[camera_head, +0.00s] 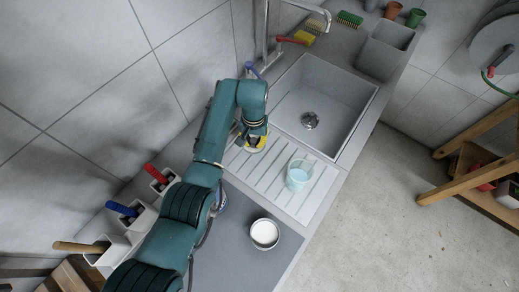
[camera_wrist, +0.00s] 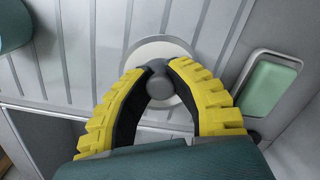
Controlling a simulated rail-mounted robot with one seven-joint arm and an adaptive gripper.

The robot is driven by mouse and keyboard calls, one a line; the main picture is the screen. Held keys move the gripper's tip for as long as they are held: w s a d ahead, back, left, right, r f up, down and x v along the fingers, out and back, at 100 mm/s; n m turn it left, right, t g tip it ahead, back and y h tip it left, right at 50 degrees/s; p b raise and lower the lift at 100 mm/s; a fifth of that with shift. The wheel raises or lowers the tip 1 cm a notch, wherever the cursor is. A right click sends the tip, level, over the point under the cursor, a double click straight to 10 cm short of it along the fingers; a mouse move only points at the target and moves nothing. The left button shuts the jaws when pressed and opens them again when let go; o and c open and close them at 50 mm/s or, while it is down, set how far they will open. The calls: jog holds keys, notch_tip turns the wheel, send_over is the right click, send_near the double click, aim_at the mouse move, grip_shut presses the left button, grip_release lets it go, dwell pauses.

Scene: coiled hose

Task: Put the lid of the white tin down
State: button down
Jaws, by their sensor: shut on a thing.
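The white tin (camera_head: 264,233) stands open on the grey counter, its round mouth and pale inside showing from above. Its lid is a white disc (camera_wrist: 152,50) with a grey knob (camera_wrist: 161,84). My gripper (camera_head: 256,141) is over the far left part of the grooved drainboard, well away from the tin. In the wrist view, the yellow-padded fingers of my gripper (camera_wrist: 157,70) are shut around the knob. The lid lies flat against the view of the grooves; I cannot tell whether it touches them. In the head view my gripper mostly hides the lid.
A light blue cup (camera_head: 298,176) stands on the drainboard (camera_head: 318,193), right of my gripper. A green bar in a dish (camera_wrist: 268,88) is close at the right in the wrist view. The sink (camera_head: 330,95) is beyond. Holders with coloured handles (camera_head: 122,208) line the wall.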

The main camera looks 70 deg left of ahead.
aim_at(254, 148)
jog(key=shift+w+f+b, duration=0.1)
jog(key=shift+f+b, duration=0.3)
jog(key=shift+f, duration=1.85)
jog(key=c, duration=1)
grip_release()
jog(key=shift+c, duration=0.2)
